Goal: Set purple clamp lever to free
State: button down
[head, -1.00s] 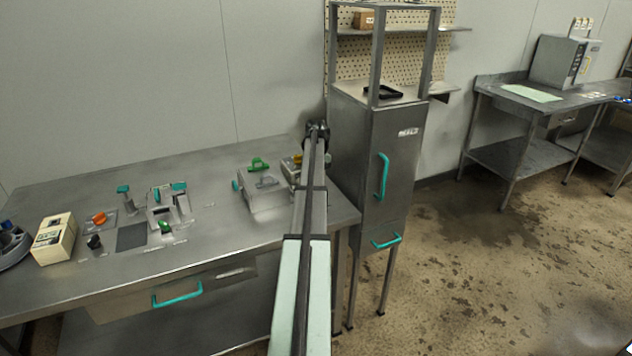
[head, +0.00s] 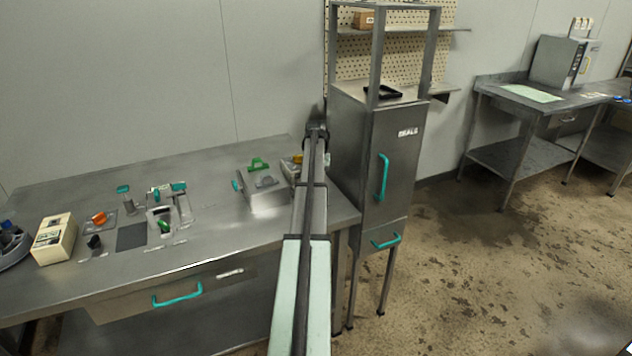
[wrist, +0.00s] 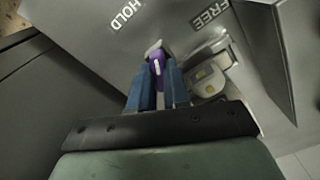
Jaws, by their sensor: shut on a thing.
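The purple clamp lever (wrist: 156,68) shows in the wrist view between the two blue fingers of my gripper (wrist: 158,86). My gripper is shut on the lever. The lever sits between a HOLD label (wrist: 127,14) at upper left and a FREE label (wrist: 210,14) at upper right, on a grey metal surface. The lever's base is partly hidden by the fingers. In the head view my arm reaches to the back right of the bench, and the gripper and the purple lever are hidden there behind the arm.
A pale device with yellow parts (wrist: 207,77) stands close to the right finger. The steel bench (head: 75,200) carries a box with a green handle (head: 259,163) left of my arm. A tall steel cabinet (head: 372,150) stands close on the right.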

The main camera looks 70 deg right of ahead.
jog(key=m, duration=1.1)
jog(key=shift+m, duration=0.4)
dwell(0.4)
jog(key=c, duration=1.1)
grip_release()
notch_tip(320, 180, up, 14)
jog(key=shift+f, duration=0.1)
